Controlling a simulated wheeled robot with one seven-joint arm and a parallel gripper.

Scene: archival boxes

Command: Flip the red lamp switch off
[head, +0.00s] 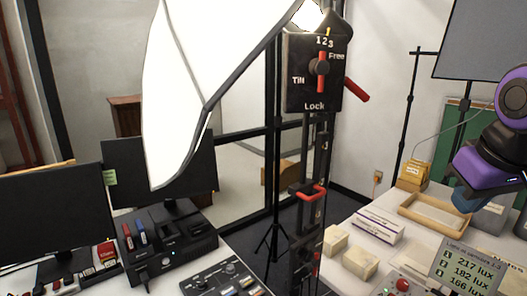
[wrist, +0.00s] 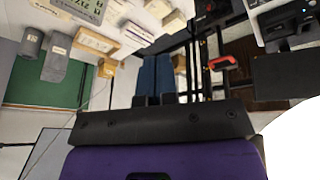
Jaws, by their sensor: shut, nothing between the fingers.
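A white softbox lamp (head: 190,85) fills the upper left of the head view. A red button (head: 402,284) is on a console at the bottom right. I cannot tell which red part is the lamp switch. My gripper (head: 466,206) is shut and empty at the right, apart from these; its blue fingers show in the wrist view (wrist: 155,75).
A display (head: 467,264) reads 217, 182 and 166 lux. Boxes (head: 375,225) and a tray (head: 436,206) are on the right table. Monitors (head: 50,221) and a black device (head: 185,250) stand on the left table. A thin stand (head: 405,125) rises behind.

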